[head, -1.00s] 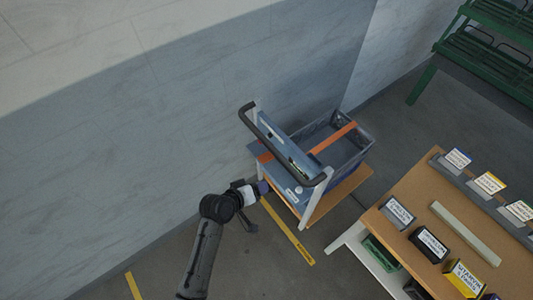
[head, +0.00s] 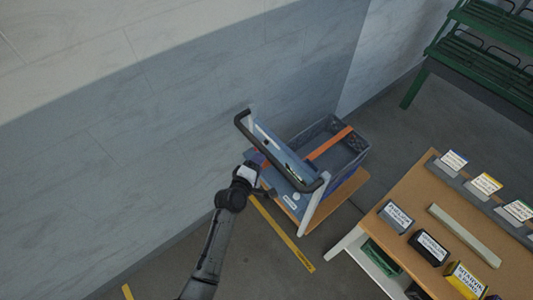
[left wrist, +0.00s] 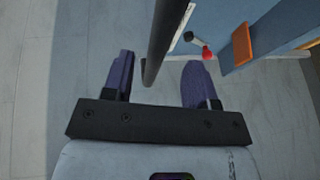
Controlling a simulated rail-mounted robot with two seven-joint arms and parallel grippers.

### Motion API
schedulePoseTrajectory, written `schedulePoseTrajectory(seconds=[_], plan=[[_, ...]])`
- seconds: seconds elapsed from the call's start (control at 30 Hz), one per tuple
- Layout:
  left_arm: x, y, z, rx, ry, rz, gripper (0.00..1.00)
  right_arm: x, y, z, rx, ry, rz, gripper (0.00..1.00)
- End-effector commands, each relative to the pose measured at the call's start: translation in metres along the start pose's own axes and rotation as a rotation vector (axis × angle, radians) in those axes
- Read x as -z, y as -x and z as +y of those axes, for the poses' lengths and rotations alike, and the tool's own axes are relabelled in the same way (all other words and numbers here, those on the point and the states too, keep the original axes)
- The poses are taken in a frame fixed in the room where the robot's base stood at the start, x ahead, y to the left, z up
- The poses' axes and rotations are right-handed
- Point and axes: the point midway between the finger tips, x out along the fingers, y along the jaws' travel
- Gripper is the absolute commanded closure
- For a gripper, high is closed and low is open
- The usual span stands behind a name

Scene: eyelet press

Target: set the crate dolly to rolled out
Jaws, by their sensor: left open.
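The crate dolly (head: 350,187) stands near the grey-blue wall, with a wooden deck, a blue crate (head: 345,150), an orange strap and a white-posted frame. Its black push handle (head: 275,152) runs along the near side of the frame. My left gripper (head: 262,168) is open at the left of the dolly, close to the handle. In the left wrist view a dark bar (left wrist: 164,40) comes down between the two purple fingers, with gaps visible on both sides. A red-tipped lever (left wrist: 207,52) shows beside the blue panel. My right gripper is not in view.
A yellow floor line (head: 283,235) runs in front of the dolly. A wooden table (head: 412,187) with labelled boxes stands at the right. A green rack (head: 480,55) is at the back right. Floor between dolly and rack is clear.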

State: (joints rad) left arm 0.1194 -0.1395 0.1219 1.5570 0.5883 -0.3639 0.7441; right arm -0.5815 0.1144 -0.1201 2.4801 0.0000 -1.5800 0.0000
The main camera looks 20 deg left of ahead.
Motion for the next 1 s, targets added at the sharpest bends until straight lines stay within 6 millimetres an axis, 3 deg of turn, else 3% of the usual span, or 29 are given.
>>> schedulePoseTrajectory(seconds=[0.2, 0.4, 0.87, 1.0], plan=[[0.000, -0.036, -0.001, 0.000, -0.002, -0.001, 0.47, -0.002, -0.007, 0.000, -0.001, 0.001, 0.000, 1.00], [0.000, -0.055, -0.001, 0.000, -0.002, -0.001, 0.47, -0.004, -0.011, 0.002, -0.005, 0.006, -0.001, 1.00], [0.000, -0.063, 0.000, 0.001, -0.002, 0.000, 0.47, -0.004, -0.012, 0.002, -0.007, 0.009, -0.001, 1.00], [0.000, -0.063, 0.000, 0.001, -0.002, 0.000, 0.58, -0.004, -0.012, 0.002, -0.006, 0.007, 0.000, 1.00]])
